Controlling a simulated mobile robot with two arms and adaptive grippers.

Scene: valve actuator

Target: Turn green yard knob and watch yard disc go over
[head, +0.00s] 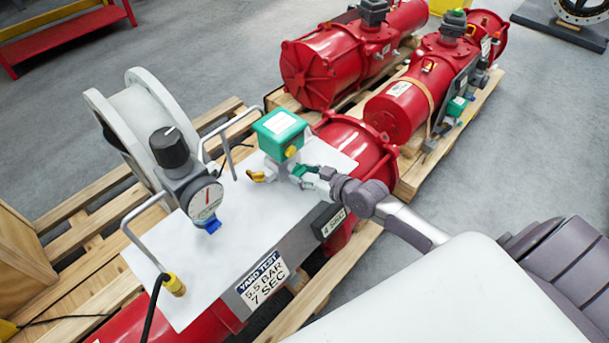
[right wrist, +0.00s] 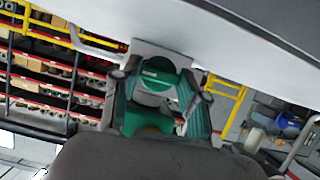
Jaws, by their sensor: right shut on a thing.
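A green knob (head: 303,172) sits low on the fitting under a green box (head: 281,127) with a white label on top. My right gripper (head: 318,181) reaches in from the right and is shut on the green knob. In the right wrist view, green rounded parts (right wrist: 157,72) show between the two fingers of the right gripper (right wrist: 163,88). Part of the knob is hidden by the fingers. I cannot tell which part is the yard disc. My left gripper is not in view.
A white panel (head: 234,230) carries a round gauge (head: 206,200), a black knob (head: 170,147) and grey bent rails. A yard test label (head: 264,279) is on its front side. Red cylinders (head: 340,65) stand on wooden pallets behind.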

